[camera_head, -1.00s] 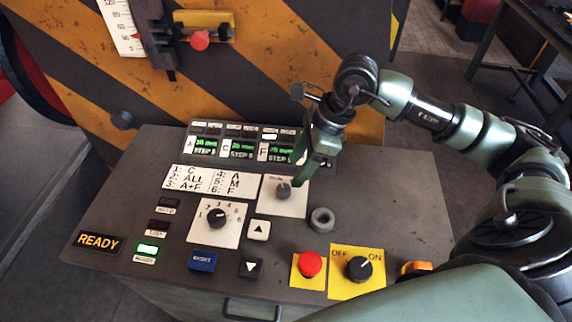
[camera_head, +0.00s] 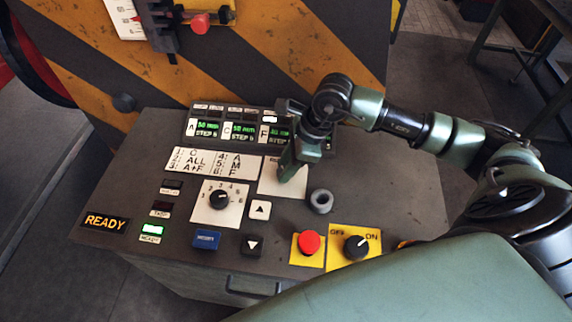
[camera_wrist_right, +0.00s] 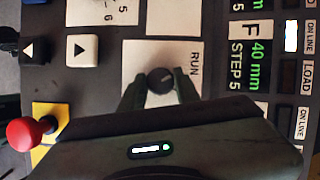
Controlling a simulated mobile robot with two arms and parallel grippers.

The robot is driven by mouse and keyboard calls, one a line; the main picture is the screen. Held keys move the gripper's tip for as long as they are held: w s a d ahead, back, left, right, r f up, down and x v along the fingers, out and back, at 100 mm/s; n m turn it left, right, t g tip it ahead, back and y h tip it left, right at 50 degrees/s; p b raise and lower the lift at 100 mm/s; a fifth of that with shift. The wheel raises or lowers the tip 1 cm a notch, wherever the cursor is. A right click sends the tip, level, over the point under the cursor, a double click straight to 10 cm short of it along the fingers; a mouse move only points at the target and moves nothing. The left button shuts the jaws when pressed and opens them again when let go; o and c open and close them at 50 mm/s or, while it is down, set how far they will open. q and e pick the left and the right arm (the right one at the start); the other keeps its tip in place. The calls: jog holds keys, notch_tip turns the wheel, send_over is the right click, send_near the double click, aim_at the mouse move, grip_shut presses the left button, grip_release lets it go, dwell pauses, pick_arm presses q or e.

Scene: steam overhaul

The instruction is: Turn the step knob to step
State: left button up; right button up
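The step knob (camera_wrist_right: 160,80) is a small dark round knob on a white plate (camera_wrist_right: 150,52) marked RUN, in the right wrist view. A light pointer line shows on its face. In the head view my right gripper (camera_head: 288,174) hides the knob and stands down over its plate (camera_head: 268,183). In the wrist view the two fingers are apart, one on each side of the knob. A small gap shows by the left finger; contact at the right finger is unclear. My left gripper is not in view.
Beside the plate are a numbered selector knob (camera_head: 219,199), an up-arrow button (camera_head: 260,210) and a grey ring (camera_head: 321,201). A red button (camera_head: 309,242) and an OFF/ON knob (camera_head: 356,247) sit nearer the front. Green displays (camera_head: 240,131) stand behind.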

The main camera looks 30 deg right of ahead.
grip_shut()
jog(key=m+b, duration=0.2)
jog(key=shift+f+t+b, duration=0.25)
jog(key=shift+t+b, duration=0.05)
jog(key=shift+t, duration=0.1)
jog(key=m+t+h+b, duration=0.1)
jog(key=m+b, duration=0.2)
jog(key=shift+a+m+b, duration=0.15)
jog(key=shift+m+b, duration=0.15)
jog(key=shift+m, duration=0.1)
jog(key=m+h+b, duration=0.1)
jog(key=m+b, duration=0.1)
jog(key=m, duration=0.1)
jog(key=shift+r+t+h+b, duration=0.1)
jog(key=shift+t+h+b, duration=0.2)
jog(key=shift+b, duration=0.05)
jog(key=shift+s+a+r+m+h+b, duration=0.1)
jog(key=shift+m+h+b, duration=0.5)
jog(key=shift+m, duration=1.1)
jog(key=shift+r, duration=0.1)
